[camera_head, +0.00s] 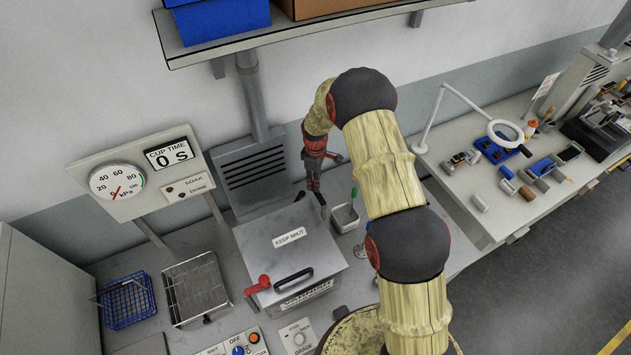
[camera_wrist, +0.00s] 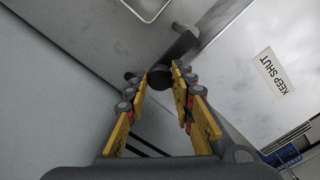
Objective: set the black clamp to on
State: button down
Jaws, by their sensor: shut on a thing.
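The black clamp (camera_wrist: 182,45) is at the edge of the box with the KEEP SHUT lid (camera_wrist: 235,50). In the wrist view its dark handle slants from upper right down to a rounded end between my fingers. My gripper (camera_wrist: 159,73) is closed around that end, a finger on each side. In the head view my gripper (camera_head: 313,186) points down at the back right corner of the lid (camera_head: 270,245), and the black clamp (camera_head: 321,199) shows only as a small dark piece there, partly hidden by the fingers.
A red clamp (camera_head: 258,285) and a black lid handle (camera_head: 293,280) are at the box's front. A small metal tray (camera_head: 345,217) stands right of the lid. A blue basket (camera_head: 126,302) and a wire rack (camera_head: 195,288) stand to the left. A shelf (camera_head: 300,35) hangs above.

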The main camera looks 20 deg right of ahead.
jog(key=shift+a, duration=0.1)
jog(key=shift+s+a+f+n+b, duration=0.1)
jog(key=shift+a+n+b, duration=0.4)
jog(key=shift+n+b, duration=0.6)
jog(key=s+a+n+b, duration=0.1)
jog(key=n+b, duration=0.1)
jog(key=s+a+n+b, duration=0.1)
jog(key=n+b, duration=0.1)
jog(key=n, duration=0.1)
jog(key=s+a+n+b, duration=0.1)
jog(key=n+b, duration=0.1)
jog(key=shift+s+a+n, duration=0.1)
jog(key=shift+a+n, duration=0.2)
jog(key=shift+n, duration=0.1)
jog(key=s+n+b, duration=0.1)
jog(key=n, duration=0.1)
jog(key=s+n+b, duration=0.1)
jog(key=n, duration=0.1)
jog(key=shift+s+a, duration=0.25)
jog(key=shift+a, duration=0.15)
jog(key=shift+s+n+b, duration=0.3)
jog(key=shift+s+n, duration=0.25)
jog(key=shift+n, duration=0.5)
jog(key=shift+s+n+b, duration=0.25)
jog(key=shift+s+n, duration=0.3)
jog(key=shift+n, duration=0.5)
jog(key=c, duration=1.5)
grip_release()
jog(key=shift+s+d, duration=0.1)
